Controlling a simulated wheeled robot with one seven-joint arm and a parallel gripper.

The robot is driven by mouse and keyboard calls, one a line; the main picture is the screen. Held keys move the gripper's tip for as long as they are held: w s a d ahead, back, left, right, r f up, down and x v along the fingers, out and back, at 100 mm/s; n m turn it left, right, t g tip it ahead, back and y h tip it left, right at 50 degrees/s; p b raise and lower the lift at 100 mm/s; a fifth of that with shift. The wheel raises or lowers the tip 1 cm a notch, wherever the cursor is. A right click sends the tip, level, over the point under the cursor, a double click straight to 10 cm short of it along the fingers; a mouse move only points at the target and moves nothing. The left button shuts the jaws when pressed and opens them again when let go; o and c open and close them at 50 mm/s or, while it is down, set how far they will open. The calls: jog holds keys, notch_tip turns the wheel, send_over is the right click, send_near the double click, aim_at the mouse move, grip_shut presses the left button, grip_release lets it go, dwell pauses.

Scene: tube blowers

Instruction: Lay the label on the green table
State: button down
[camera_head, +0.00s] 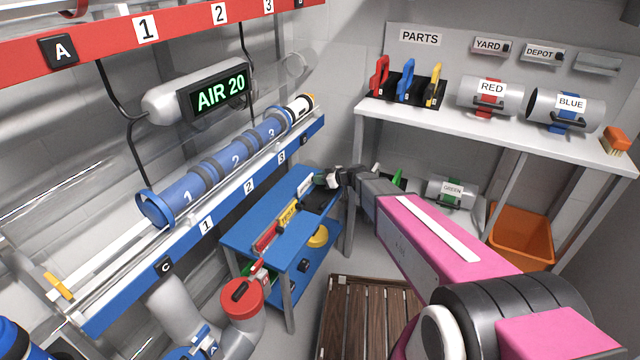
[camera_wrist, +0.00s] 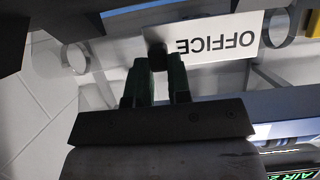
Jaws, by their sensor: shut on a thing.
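A white label reading OFFICE (camera_wrist: 225,38) shows upside down in the wrist view. My gripper (camera_wrist: 160,55) is shut on its dark tab at the near left side. In the head view my gripper (camera_head: 326,180) is at the far right end of a small blue table (camera_head: 243,235), low over or beside its top. I cannot tell whether the label touches anything below. I see no green table; the small table in front of me has a blue top.
On the blue table lie a yellow label (camera_head: 289,214) and a red item (camera_head: 266,237). A yellow roll (camera_head: 318,237) is on its lower shelf. A GREEN canister (camera_head: 452,190) and orange bin (camera_head: 522,237) stand under the white parts shelf (camera_head: 480,128). A blue tube rail is left.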

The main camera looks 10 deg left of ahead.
jog(key=shift+f, duration=1.15)
jog(key=shift+f, duration=0.1)
jog(key=c, duration=1.1)
grip_release()
jog(key=shift+o, duration=0.2)
jog(key=shift+s+d+r, duration=0.1)
jog(key=shift+d+r, duration=0.15)
jog(key=v, duration=1.1)
jog(key=s+d+m+g+h, duration=0.4)
jog(key=s+d+m+h, duration=0.8)
jog(key=s+d, duration=0.7)
jog(key=d+m, duration=0.2)
jog(key=d, duration=0.2)
jog(key=shift+s+r+h, duration=0.15)
jog(key=shift+s+h, duration=0.1)
jog(key=shift+h, duration=0.15)
